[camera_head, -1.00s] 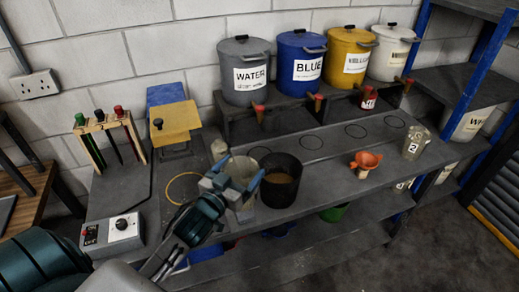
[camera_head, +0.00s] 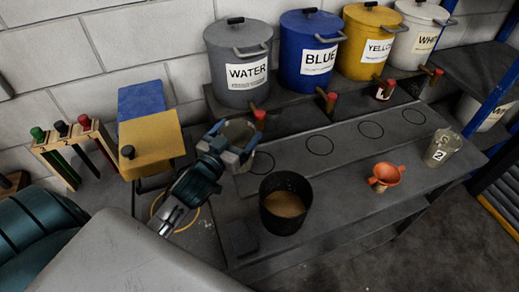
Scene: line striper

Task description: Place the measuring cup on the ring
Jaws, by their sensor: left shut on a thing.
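My left gripper (camera_head: 233,148) is shut around a translucent measuring cup (camera_head: 240,131) with tan contents or tint. The fingers hide much of the cup's wall. The cup is held near the back of the bench, below the water bucket. A dark ring (camera_head: 262,163) marked on the bench lies just right of the cup. More dark rings (camera_head: 320,145) run in a row to its right. A yellow ring (camera_head: 178,212) is partly hidden under my left arm. I cannot tell how high the cup is above the bench. My right gripper is not in view.
A black bucket (camera_head: 285,204) of tan liquid stands in front of the rings, beside a dark square pad (camera_head: 240,238). An orange funnel (camera_head: 385,176) and a cup marked 2 (camera_head: 441,148) stand to the right. Labelled paint buckets with taps (camera_head: 259,118) overhang the back.

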